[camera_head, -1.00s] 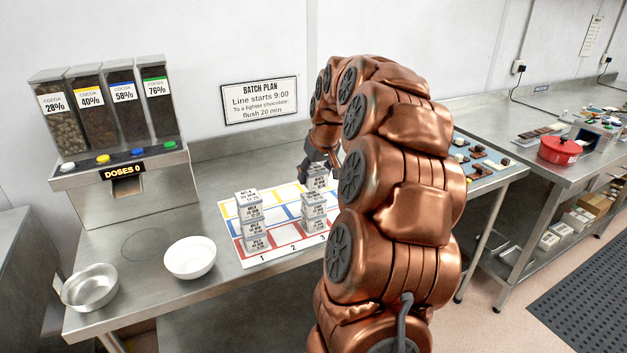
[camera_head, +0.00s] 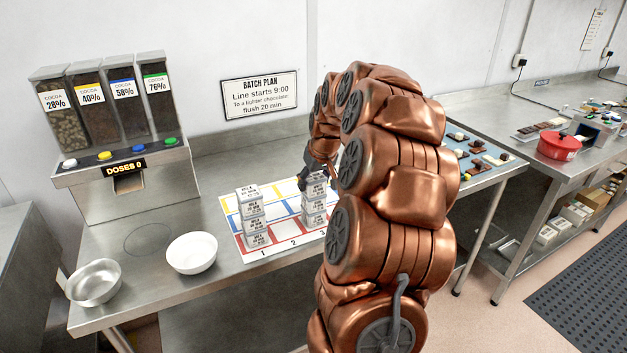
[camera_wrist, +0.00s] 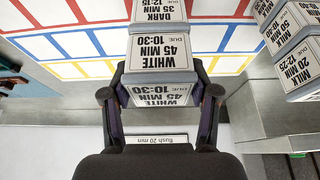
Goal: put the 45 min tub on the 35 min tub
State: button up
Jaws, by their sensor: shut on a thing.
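My gripper (camera_wrist: 160,98) is shut on the 45 min tub (camera_wrist: 160,92), a grey tub with a white label reading WHITE 45 MIN, due 10:30. In the head view the 45 min tub (camera_head: 316,184) is at the top of the right-hand stack, partly hidden by my gripper. The 35 min tub (camera_wrist: 158,10), labelled DARK 35 MIN, due 12:15, shows right by the held tub in the wrist view, cut by the picture edge. The two look lined up; I cannot tell for certain whether they touch.
A second stack of tubs (camera_head: 254,222) stands on the left of the marked mat (camera_head: 285,246); milk tubs (camera_wrist: 292,48) show at the wrist view's right. A white bowl (camera_head: 191,253), a metal bowl (camera_head: 94,282) and a cocoa dispenser (camera_head: 125,195) stand further left.

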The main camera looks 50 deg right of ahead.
jog(key=o, duration=1.2)
jog(key=shift+o, duration=0.2)
jog(key=shift+r+p, duration=0.25)
jog(key=shift+p, duration=0.1)
jog(key=b+v, duration=0.3)
jog(key=v, duration=0.8)
jog(key=shift+s+r, duration=0.2)
jog(key=shift+r, duration=0.15)
jog(key=shift+a, duration=0.25)
